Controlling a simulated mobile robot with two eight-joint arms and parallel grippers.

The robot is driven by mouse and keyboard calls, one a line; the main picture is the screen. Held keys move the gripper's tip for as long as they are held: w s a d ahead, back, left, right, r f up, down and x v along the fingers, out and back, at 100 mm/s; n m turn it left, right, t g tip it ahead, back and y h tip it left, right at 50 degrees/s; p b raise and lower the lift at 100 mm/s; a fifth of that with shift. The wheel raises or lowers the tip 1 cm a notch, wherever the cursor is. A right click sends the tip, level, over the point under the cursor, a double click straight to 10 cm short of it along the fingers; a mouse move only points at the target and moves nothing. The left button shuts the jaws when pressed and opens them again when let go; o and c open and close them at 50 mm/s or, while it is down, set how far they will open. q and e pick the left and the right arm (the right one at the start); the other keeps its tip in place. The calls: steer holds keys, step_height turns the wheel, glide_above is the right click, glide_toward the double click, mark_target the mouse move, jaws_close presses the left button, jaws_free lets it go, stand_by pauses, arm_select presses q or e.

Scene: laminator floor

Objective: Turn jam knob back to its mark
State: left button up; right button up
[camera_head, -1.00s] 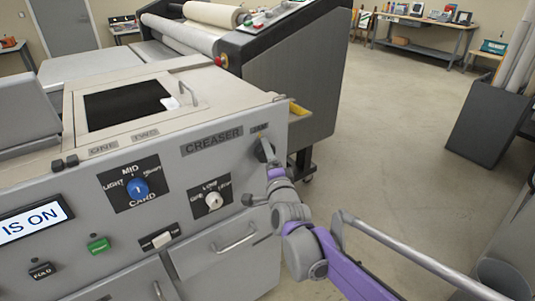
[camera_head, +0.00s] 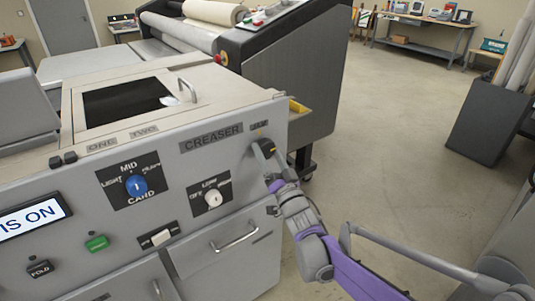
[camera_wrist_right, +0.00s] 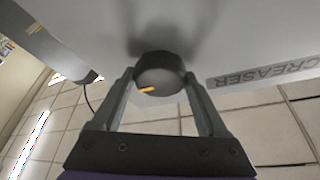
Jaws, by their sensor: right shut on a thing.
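The jam knob is a round dark knob with a yellow-orange line on its face. It sits on the creaser's front panel near the right corner, under a small label (camera_head: 259,125). In the right wrist view the jam knob (camera_wrist_right: 158,72) is between the two fingers of my right gripper (camera_wrist_right: 158,85), which is shut on it. In the head view my right gripper (camera_head: 267,158) reaches the panel and largely covers the knob. The knob's mark on the panel cannot be made out. My left gripper is not in view.
The creaser panel (camera_head: 211,143) also carries a blue card knob (camera_head: 136,185), a white knob (camera_head: 212,197), a green button (camera_head: 97,243) and a drawer handle (camera_head: 235,238). Open floor lies to the right.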

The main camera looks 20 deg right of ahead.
steer(key=n+y, duration=0.1)
steer(key=n, duration=0.2)
steer(key=n+y, duration=0.2)
steer(key=n, duration=0.1)
steer(key=shift+d+n+y, duration=0.1)
steer(key=shift+n+y, duration=0.2)
steer(key=shift+n, duration=0.1)
steer(key=n+g+y, duration=0.1)
steer(key=n+y, duration=0.1)
steer(key=n, duration=0.3)
steer(key=shift+w+p, duration=0.1)
steer(key=shift+p, duration=0.25)
steer(key=n+g+y, duration=0.1)
steer(key=n, duration=0.2)
steer(key=n+g+y+p, duration=0.1)
steer(key=n+y, duration=0.1)
steer(key=n, duration=0.1)
steer(key=shift+d+r+n+g, duration=0.1)
steer(key=shift+r+n+g, duration=0.05)
steer(key=shift+n+g, duration=0.2)
steer(key=n+g+p, duration=0.1)
steer(key=n, duration=0.2)
steer(key=n+g+y, duration=0.1)
steer(key=n, duration=0.2)
steer(key=shift+g+p, duration=0.35)
steer(key=shift+p, duration=0.05)
steer(key=o, duration=1.3)
steer(key=shift+c, duration=0.2)
steer(key=v, duration=1.1)
steer(key=shift+w, duration=0.1)
